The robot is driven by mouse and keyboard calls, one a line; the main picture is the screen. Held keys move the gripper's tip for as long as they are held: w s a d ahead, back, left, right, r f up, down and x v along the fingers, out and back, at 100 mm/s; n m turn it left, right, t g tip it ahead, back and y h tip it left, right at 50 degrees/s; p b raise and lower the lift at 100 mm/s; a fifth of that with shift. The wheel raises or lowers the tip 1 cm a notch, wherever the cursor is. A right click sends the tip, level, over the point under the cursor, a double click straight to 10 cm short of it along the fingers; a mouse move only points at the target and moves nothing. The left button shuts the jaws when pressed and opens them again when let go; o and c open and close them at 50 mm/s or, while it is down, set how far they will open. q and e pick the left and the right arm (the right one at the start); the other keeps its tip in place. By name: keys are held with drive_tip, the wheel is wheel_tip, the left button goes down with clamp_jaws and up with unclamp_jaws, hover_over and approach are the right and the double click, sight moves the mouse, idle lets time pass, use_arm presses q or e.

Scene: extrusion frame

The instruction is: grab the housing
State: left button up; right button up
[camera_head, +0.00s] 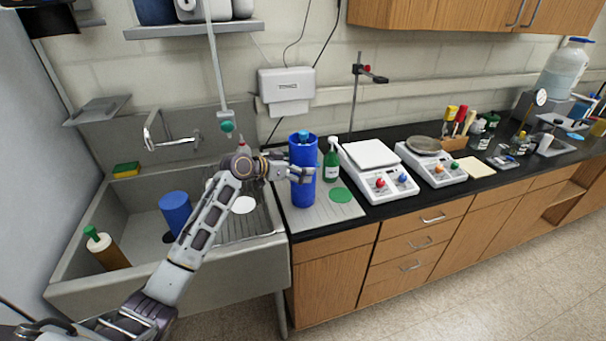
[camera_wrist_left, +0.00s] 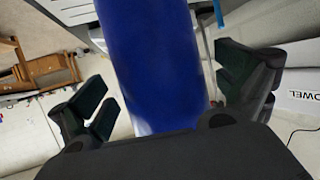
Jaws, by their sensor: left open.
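The housing appears to be the tall blue cylinder (camera_head: 302,192) standing upright on the grey ribbed drainboard right of the sink, with a blue cap on top. My left gripper (camera_head: 304,172) is at its upper half, coming from the left. In the left wrist view the blue cylinder (camera_wrist_left: 155,60) fills the space between the fingers. Both fingers of the left gripper (camera_wrist_left: 162,90) are spread, one on each side, with a visible gap on the left; contact on the right is hard to tell. My right gripper is not in view.
A green bottle (camera_head: 331,163) and a green disc (camera_head: 341,195) are close on the cylinder's right. A white scale (camera_head: 370,155) stands farther right. The sink (camera_head: 140,200) at left holds another blue cylinder (camera_head: 176,211) and a brown bottle (camera_head: 107,250). A paper towel dispenser (camera_head: 287,88) hangs behind.

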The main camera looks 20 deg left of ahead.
sight(303, 139)
use_arm(q)
drive_tip(key=shift+x, duration=1.1)
drive_tip(key=shift+r, duration=0.1)
drive_tip(key=c, duration=1.3)
drive_tip(key=shift+r, duration=0.1)
drive_tip(key=shift+c, duration=0.6)
wheel_tip(303, 139, up, 8)
drive_tip(key=shift+r+b, duration=0.1)
drive_tip(key=shift+b, duration=0.5)
drive_tip(key=shift+r, duration=0.9)
